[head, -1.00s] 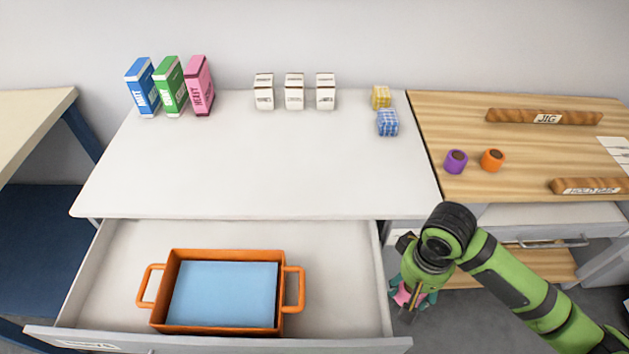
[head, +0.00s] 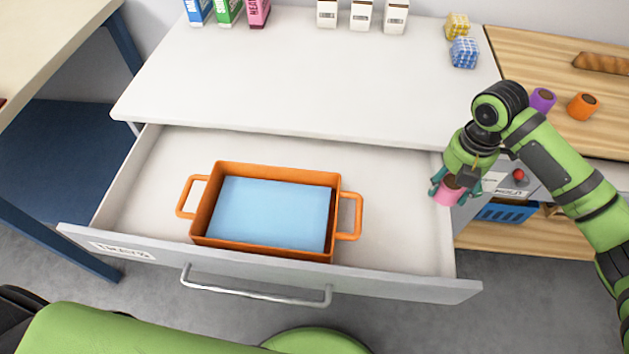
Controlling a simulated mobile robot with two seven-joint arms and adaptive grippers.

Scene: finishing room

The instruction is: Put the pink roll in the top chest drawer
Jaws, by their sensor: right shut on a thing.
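The pink roll (head: 447,196) is held in my right gripper (head: 455,188), which is shut on it. The gripper points down at the right side wall of the open chest drawer (head: 395,243). From this view I cannot tell whether the roll is above the wall or just outside it. The drawer is pulled out below the white chest top (head: 300,85). Its label (head: 122,251) seems to read "TRAYS". My left gripper is not in view.
An orange tray (head: 265,171) with a light blue bottom stands in the drawer, leaving bare floor at its left and right. Purple (head: 542,100) and orange (head: 583,106) rolls stand on the wooden bench. A blue basket (head: 505,212) is below.

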